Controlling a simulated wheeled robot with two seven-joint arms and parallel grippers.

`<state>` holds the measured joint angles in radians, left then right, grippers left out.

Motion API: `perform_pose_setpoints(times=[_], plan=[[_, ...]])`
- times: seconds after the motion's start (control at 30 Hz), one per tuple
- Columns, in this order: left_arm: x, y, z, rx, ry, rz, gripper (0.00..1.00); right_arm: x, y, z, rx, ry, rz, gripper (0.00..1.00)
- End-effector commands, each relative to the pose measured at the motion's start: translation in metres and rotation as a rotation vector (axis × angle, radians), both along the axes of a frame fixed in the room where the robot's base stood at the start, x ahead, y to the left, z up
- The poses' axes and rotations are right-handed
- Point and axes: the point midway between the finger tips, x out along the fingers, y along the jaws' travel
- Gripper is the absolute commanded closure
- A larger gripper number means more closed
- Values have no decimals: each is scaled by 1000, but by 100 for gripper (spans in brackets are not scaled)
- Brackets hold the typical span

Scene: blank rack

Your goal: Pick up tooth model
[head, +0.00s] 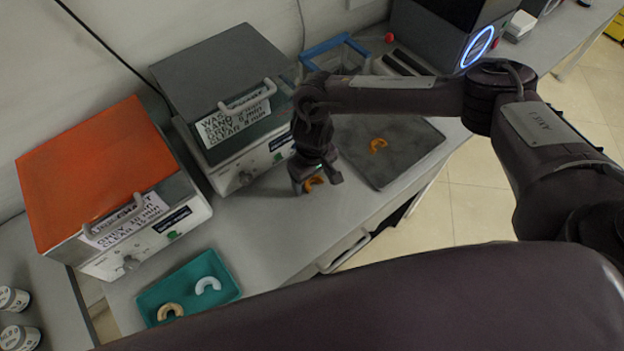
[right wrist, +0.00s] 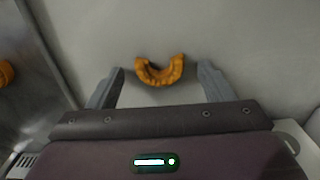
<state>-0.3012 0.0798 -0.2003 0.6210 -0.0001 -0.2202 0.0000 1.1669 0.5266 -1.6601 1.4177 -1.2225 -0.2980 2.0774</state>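An orange, arch-shaped tooth model (right wrist: 160,71) lies on the bare grey table, between and slightly beyond the fingertips of my right gripper (right wrist: 160,76) in the right wrist view. The fingers are spread wide and do not touch it. In the head view my right gripper (head: 316,184) is right above this tooth model (head: 313,182), which it partly hides. A second orange tooth model (head: 378,144) lies on the dark grey mat (head: 408,165). A white model (head: 208,284) and a tan model (head: 170,311) lie in the teal tray (head: 229,291). My left gripper is not in view.
A grey-topped box machine (head: 222,65) stands close to the left of the right gripper. An orange-topped one (head: 95,170) stands further left. A blue-rimmed bin (head: 335,52) is behind. Small jars (head: 18,338) stand at far left. The table between tray and gripper is clear.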

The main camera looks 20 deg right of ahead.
Motion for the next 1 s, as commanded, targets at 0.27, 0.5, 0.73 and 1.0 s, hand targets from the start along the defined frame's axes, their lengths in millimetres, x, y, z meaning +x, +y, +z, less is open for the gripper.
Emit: perform_pose_setpoints(times=[0.27, 0.5, 0.73, 1.0], plan=[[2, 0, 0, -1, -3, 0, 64, 0, 0, 0, 0, 0, 0, 61], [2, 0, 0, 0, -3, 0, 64, 0, 0, 0, 0, 0, 0, 73], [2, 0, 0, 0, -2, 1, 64, 0, 1, 7, 3, -1, 0, 73], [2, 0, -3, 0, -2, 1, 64, 2, 1, 48, 4, -4, 1, 73]])
